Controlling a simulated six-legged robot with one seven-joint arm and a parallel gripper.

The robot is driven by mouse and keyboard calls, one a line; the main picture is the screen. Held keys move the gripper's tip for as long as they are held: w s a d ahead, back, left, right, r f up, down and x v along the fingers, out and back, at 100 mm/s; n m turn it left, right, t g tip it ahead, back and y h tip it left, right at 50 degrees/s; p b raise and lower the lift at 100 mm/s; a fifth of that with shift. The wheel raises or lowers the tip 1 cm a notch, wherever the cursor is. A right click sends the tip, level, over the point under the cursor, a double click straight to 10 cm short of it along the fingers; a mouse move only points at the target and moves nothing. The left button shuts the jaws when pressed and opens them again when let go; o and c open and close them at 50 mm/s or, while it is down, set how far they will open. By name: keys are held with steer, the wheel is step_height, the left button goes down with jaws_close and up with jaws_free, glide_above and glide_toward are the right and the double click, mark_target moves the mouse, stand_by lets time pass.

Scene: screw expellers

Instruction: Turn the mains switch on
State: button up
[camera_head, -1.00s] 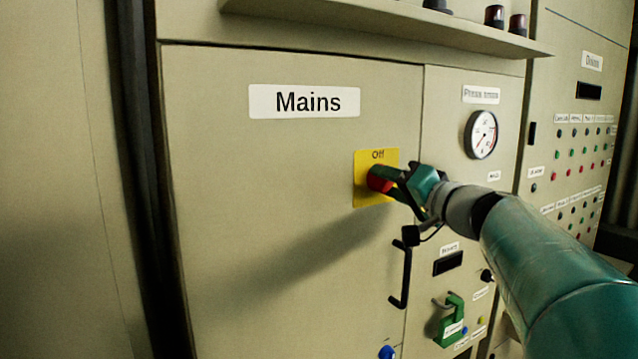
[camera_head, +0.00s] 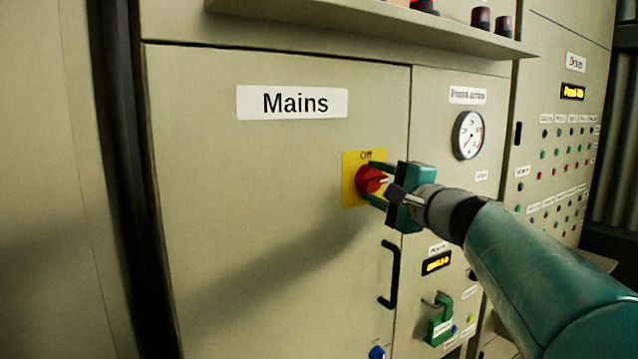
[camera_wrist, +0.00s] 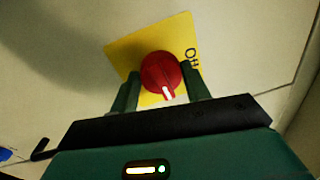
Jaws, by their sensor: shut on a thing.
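The mains switch is a red rotary knob (camera_head: 369,179) on a yellow plate (camera_head: 351,198) on the grey cabinet door, below the label "Mains" (camera_head: 292,103). The word "Off" stands at the plate's top edge. The knob's white mark points to the right in the head view, away from "Off". In the wrist view the red knob (camera_wrist: 160,73) sits between my two green fingers, and its white mark points down while "Off" is at the right. My gripper (camera_head: 377,183) is shut on the knob, one finger above and one below. The plate's right part is partly hidden.
A black door handle (camera_head: 391,274) is below my gripper. To the right are a round gauge (camera_head: 468,135), a lit orange display (camera_head: 436,263) and a green lever (camera_head: 440,321). A ledge (camera_head: 380,27) juts out above. The door left of the switch is clear.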

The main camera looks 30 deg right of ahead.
steer(key=shift+m, duration=0.6)
steer(key=o, duration=1.4)
steer(key=shift+s, duration=0.1)
steer(key=s, duration=0.9)
steer(key=s+f, duration=0.1)
steer(key=s, duration=0.3)
steer(key=shift+s+d, duration=0.2)
steer(key=shift+s, duration=0.1)
